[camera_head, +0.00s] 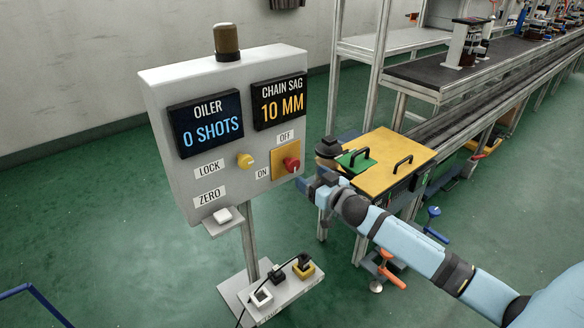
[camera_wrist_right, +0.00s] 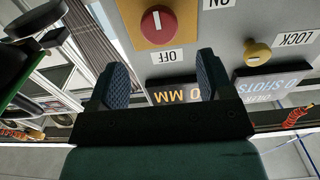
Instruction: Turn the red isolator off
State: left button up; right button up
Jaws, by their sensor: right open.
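The red isolator (camera_head: 291,164) is a round knob on a yellow plate on the front of the grey panel (camera_head: 230,90). An OFF label is above it and an ON label is at its lower left. In the right wrist view, upside down, the red isolator (camera_wrist_right: 158,22) shows a white mark along its face; I cannot tell which label it points to. My right gripper (camera_head: 312,184) is just right of the panel's edge, near the knob. In the wrist view my right gripper (camera_wrist_right: 162,82) is open and empty, apart from the knob. My left gripper is not in view.
A yellow LOCK knob (camera_head: 245,160) and a white ZERO button (camera_head: 222,215) are on the panel. A box with a yellow top (camera_head: 380,160) stands right, behind my right arm.

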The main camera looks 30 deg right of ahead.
aim_at(295, 165)
jog(key=w, duration=0.3)
jog(key=w+b, duration=0.1)
jog(key=w, duration=0.2)
jog(key=w+b, duration=0.1)
jog(key=w, duration=0.2)
jog(key=shift+a, duration=0.35)
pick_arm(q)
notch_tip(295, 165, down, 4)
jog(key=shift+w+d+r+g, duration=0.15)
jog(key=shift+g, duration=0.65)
pick_arm(e)
jog(key=c, duration=0.9)
